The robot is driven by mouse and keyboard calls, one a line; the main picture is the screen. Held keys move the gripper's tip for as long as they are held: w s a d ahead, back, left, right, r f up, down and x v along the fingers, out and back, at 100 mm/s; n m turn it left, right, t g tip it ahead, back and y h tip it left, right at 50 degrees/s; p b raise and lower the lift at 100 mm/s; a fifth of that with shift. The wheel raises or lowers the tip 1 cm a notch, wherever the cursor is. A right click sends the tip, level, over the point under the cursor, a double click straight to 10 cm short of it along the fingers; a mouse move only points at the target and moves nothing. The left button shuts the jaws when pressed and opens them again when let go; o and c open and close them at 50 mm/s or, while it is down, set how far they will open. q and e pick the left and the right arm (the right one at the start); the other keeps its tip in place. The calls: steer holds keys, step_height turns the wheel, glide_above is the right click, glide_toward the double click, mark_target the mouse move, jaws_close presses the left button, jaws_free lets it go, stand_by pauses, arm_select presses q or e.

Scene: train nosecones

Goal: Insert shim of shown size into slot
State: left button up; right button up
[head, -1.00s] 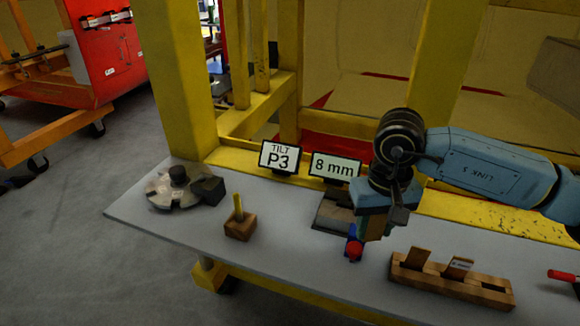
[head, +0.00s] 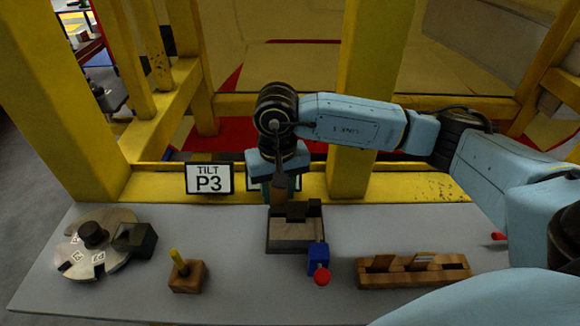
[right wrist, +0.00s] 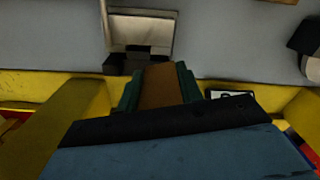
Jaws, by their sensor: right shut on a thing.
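My right gripper (head: 281,192) is over the back of the slot fixture (head: 296,240), a metal plate with dark blocks at its rear. In the right wrist view, the green fingers (right wrist: 159,92) are shut on a flat brown shim (right wrist: 160,84). Its far end meets the dark blocks (right wrist: 139,52) in the picture; I cannot tell whether it touches or enters the slot. The 8 mm sign is almost wholly hidden behind the gripper. A wooden rack (head: 420,276) at the right holds other shims (head: 420,260). My left gripper is not in view.
The TILT P3 sign (head: 209,179) stands at the back. A blue block with a red knob (head: 320,270) is at the fixture's front right. A wooden block with a yellow peg (head: 186,277) and a round metal disc (head: 85,255) are at the left. Yellow posts rise behind.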

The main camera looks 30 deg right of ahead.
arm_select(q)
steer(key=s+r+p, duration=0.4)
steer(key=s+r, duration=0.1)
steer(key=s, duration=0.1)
arm_select(e)
steer(key=s+d+r+m, duration=0.1)
steer(key=s+d+m, duration=0.1)
steer(key=d+m, duration=0.1)
steer(key=b, duration=0.6)
glide_above(296, 214)
steer(key=s+a, duration=0.1)
steer(key=s, duration=0.1)
steer(key=shift+m, duration=0.3)
step_height(296, 214, down, 6)
steer(key=shift+w+a+f, duration=0.1)
steer(key=shift+w+f, duration=0.05)
steer(key=shift+f, duration=0.05)
arm_select(q)
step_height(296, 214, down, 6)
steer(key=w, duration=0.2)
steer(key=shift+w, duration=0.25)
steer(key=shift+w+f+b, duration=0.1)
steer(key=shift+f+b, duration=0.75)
steer(key=shift+b, duration=0.25)
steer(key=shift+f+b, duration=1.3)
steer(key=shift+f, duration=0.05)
arm_select(e)
steer(key=shift+f, duration=1.35)
